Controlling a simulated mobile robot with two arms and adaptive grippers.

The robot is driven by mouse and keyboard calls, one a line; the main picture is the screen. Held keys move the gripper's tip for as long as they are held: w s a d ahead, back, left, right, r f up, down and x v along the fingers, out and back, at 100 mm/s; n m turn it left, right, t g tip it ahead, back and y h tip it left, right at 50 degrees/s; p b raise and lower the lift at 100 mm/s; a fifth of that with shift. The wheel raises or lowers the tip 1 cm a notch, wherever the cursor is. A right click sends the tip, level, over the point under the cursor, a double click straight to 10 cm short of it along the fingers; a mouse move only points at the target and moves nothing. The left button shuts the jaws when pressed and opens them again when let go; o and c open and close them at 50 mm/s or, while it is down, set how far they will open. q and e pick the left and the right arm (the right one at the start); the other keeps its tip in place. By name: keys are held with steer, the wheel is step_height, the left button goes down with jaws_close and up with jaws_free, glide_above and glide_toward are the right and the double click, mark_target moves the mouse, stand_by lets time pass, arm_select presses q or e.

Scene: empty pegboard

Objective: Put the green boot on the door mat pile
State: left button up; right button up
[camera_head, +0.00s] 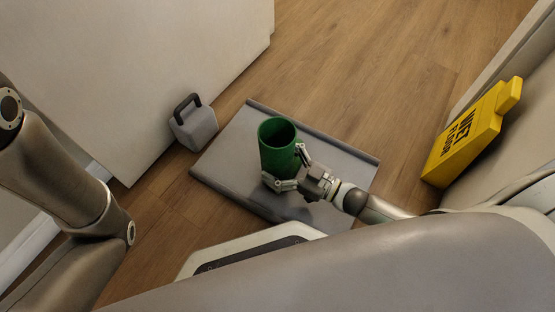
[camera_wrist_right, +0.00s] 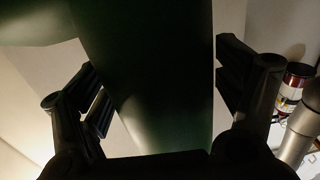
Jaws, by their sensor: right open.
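The green boot (camera_head: 278,145) stands upright on the grey door mat pile (camera_head: 235,145), its open top facing up. My right gripper (camera_head: 290,168) is at the boot's lower right side, with its fingers open on either side of it. In the right wrist view the dark green boot (camera_wrist_right: 150,75) fills the middle between the two spread fingers (camera_wrist_right: 160,100). The boot's foot is partly hidden by the gripper in the head view. My left arm shows at the left edge, but its gripper is out of view.
A grey block with a dark handle (camera_head: 195,128) stands on the wooden floor left of the mat. A yellow wet floor sign (camera_head: 463,138) leans by the wall at right. Pale furniture (camera_head: 140,70) bounds the upper left. Floor beyond the mat is clear.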

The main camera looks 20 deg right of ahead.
steer(key=p+v, duration=0.4)
steer(key=v, duration=0.7)
steer(key=shift+s+d+p, duration=0.25)
steer(key=shift+s+p, duration=0.05)
